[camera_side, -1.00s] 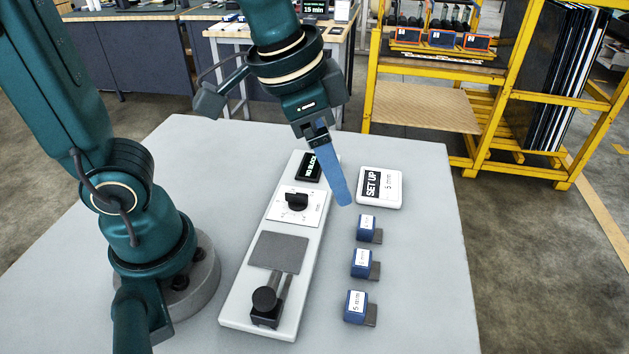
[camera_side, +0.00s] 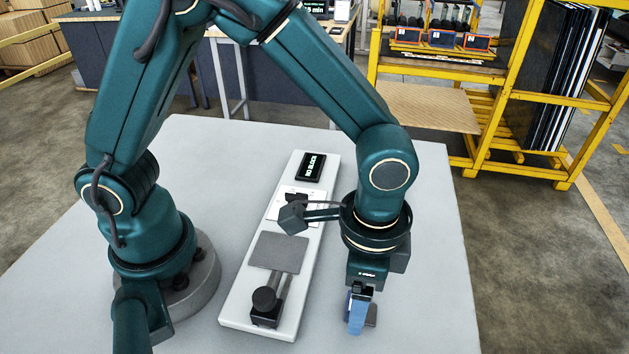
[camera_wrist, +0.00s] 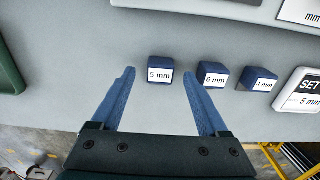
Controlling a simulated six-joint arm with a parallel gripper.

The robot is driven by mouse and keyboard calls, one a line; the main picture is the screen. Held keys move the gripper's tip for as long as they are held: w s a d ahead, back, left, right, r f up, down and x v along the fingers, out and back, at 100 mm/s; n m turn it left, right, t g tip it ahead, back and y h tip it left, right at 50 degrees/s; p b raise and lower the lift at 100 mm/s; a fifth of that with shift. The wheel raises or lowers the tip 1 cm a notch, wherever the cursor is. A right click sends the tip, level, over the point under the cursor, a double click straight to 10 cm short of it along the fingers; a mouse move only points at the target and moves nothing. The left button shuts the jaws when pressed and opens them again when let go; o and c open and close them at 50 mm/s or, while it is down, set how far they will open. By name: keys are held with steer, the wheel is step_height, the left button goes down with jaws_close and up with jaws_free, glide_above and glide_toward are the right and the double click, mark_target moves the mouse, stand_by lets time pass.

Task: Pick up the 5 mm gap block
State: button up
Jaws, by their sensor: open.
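The 5 mm gap block (camera_wrist: 160,71) is a small blue block with a white "5 mm" label. In the wrist view it lies between the two blue fingertips, with a gap on each side. In the side view it is mostly hidden behind the fingers; its grey tab (camera_side: 372,314) shows beside them. My gripper (camera_side: 356,322) is open, pointing down at the block near the table's front right. The open fingers also show in the wrist view (camera_wrist: 158,77). I cannot tell the exact height of the fingertips over the table.
The 6 mm block (camera_wrist: 212,76) and 4 mm block (camera_wrist: 257,80) stand in a row beside it, then the "SET UP 5 mm" sign (camera_wrist: 297,94). A long white fixture (camera_side: 238,312) with a "NO BLOCK" display (camera_side: 311,167) lies to the left. A yellow rack (camera_side: 460,160) stands beyond the table.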

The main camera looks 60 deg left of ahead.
steer(key=shift+f, duration=0.35)
jaws_close()
steer(key=shift+r, duration=0.15)
